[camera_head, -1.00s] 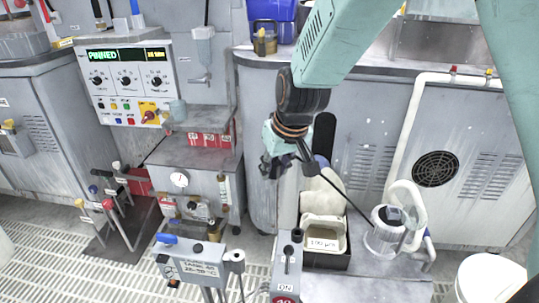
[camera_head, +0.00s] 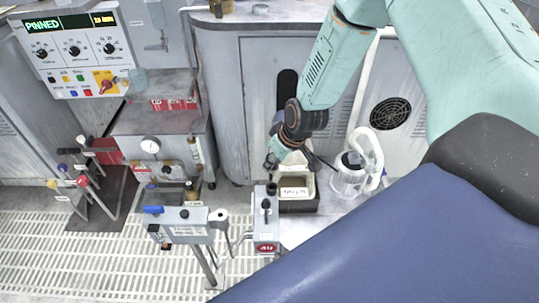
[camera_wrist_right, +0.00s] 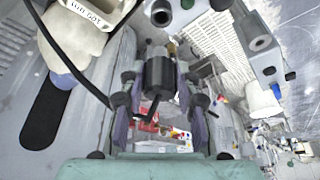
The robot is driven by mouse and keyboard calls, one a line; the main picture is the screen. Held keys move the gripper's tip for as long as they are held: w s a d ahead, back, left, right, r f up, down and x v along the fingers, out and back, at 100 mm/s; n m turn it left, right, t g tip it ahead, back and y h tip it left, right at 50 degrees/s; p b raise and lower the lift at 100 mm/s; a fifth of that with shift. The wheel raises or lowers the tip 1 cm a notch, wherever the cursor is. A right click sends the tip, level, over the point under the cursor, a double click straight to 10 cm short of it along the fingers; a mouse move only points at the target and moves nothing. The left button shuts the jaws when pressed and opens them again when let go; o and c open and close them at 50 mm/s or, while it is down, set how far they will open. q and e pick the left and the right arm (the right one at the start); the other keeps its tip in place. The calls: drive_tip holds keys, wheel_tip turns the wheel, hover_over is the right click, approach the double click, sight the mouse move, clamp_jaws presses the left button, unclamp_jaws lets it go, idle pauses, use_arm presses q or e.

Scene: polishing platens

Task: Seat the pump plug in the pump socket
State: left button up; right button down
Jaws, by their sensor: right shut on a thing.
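The pump plug (camera_wrist_right: 160,76) is a black cylinder with a grey front end and a black cable. My right gripper (camera_wrist_right: 160,92) is shut on it, with a finger on either side. A round grey and dark fitting (camera_wrist_right: 160,13), which looks like the pump socket, lies ahead of the plug with a visible gap. In the head view my right gripper (camera_head: 271,162) hangs just above the grey box (camera_head: 265,228), whose top end has a dark round fitting (camera_head: 272,187). The plug is hard to make out there. My left gripper is not in view.
A labelled pale container (camera_head: 294,191) stands right of the box, then a clear vessel (camera_head: 349,182) with a hose. A grey stand (camera_head: 188,226) with a blue handle is at left. A large blue surface covers the lower right.

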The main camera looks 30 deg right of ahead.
sight(276, 169)
drive_tip(key=shift+a+f, duration=0.15)
drive_tip(key=shift+f, duration=0.25)
wheel_tip(276, 169, down, 2)
drive_tip(key=shift+f+b, duration=0.15)
drive_tip(key=shift+b, duration=1.1)
drive_tip(key=shift+f+b, duration=0.95)
drive_tip(key=shift+b, duration=0.05)
drive_tip(key=shift+f+b, duration=0.3)
drive_tip(key=shift+f, duration=0.2)
drive_tip(key=shift+r, duration=0.15)
